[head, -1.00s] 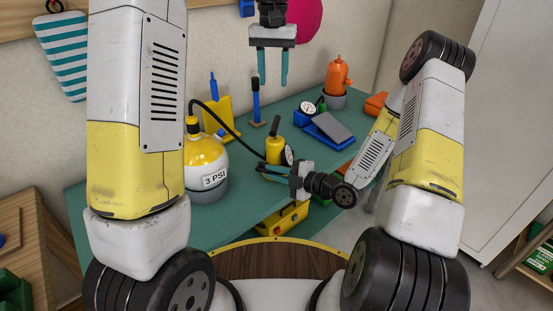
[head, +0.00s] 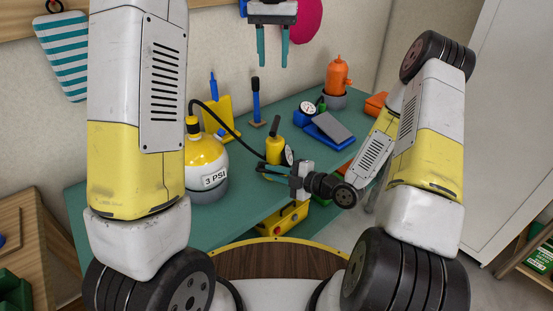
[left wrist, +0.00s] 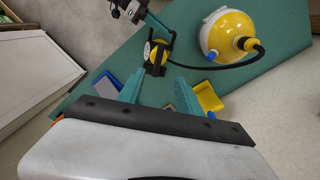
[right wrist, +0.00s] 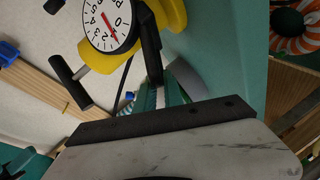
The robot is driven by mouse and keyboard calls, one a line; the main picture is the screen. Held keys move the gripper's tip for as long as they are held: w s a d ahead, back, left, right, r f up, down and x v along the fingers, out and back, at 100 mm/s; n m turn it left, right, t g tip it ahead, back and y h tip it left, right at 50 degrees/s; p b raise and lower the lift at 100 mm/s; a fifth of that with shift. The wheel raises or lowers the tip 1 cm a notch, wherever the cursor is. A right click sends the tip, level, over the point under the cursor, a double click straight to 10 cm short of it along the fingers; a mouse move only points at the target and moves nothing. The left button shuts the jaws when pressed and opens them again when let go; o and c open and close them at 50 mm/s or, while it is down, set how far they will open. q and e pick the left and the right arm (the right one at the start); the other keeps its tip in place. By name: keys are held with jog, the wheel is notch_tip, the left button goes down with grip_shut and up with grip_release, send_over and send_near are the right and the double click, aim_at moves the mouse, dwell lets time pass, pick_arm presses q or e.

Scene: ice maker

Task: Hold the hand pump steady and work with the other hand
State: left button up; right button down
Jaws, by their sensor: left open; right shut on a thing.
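The hand pump (head: 273,150) is yellow with a dark upper part and a round gauge. It stands near the table's front edge, and a black hose runs from it to the yellow and white tank (head: 206,155) marked "3 PSI". My right gripper (head: 268,172) is shut on the pump low down; its fingertips are partly hidden. In the right wrist view the pump's gauge (right wrist: 110,22) is large and close. My left gripper (head: 273,62) is open and empty, high above the back of the table. The left wrist view shows the pump (left wrist: 155,55) beyond its spread fingers.
On the green table (head: 235,215) stand a yellow stand (head: 216,115), a blue upright tool (head: 256,100), a blue device with a grey pad (head: 328,129) and an orange bottle (head: 338,76). A yellow box (head: 286,219) is below the front edge. Air around my left gripper is clear.

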aim_at(274, 127)
pick_arm(q)
jog(key=shift+c, duration=0.4)
notch_tip(274, 127, down, 21)
jog(key=shift+f, duration=0.2)
grip_shut()
